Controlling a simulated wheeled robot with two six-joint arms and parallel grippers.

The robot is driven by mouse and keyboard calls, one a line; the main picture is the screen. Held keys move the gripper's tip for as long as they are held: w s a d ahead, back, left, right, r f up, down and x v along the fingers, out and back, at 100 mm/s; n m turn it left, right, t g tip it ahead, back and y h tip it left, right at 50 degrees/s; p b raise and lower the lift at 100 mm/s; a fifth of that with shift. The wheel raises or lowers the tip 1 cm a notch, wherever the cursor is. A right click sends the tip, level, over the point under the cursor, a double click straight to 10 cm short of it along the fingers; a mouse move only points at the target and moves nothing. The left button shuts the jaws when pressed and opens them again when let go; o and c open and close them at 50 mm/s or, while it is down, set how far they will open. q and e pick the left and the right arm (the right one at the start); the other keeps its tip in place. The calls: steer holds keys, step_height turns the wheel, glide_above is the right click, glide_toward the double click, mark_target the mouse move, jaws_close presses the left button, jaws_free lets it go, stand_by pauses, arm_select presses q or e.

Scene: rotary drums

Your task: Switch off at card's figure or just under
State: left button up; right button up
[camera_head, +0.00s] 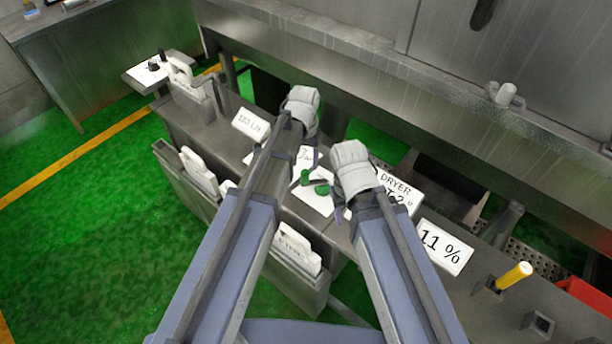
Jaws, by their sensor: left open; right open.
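A white card reading "11 %" (443,248) leans on the bench at right. Next to it a card reading "DRYER" (398,188) is partly hidden by my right arm. A card reading "183 L/h" or similar (250,124) stands further left. My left gripper (303,102) is open above the far side of the bench. My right gripper (350,162) is open just right of the green parts, seemingly apart from them. The fingertips are hard to make out.
A steel machine wall (390,85) rises behind. Green floor (90,200) is free at left.

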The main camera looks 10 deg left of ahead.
mark_target(305, 172)
arm_select(q)
step_height(305, 172, down, 7)
steer(key=b, duration=0.6)
steer(key=shift+f+b, duration=0.1)
steer(key=shift+b, duration=0.3)
arm_select(e)
step_height(305, 172, down, 7)
steer(key=shift+f, duration=0.15)
arm_select(q)
steer(key=shift+c, duration=0.3)
jaws_close()
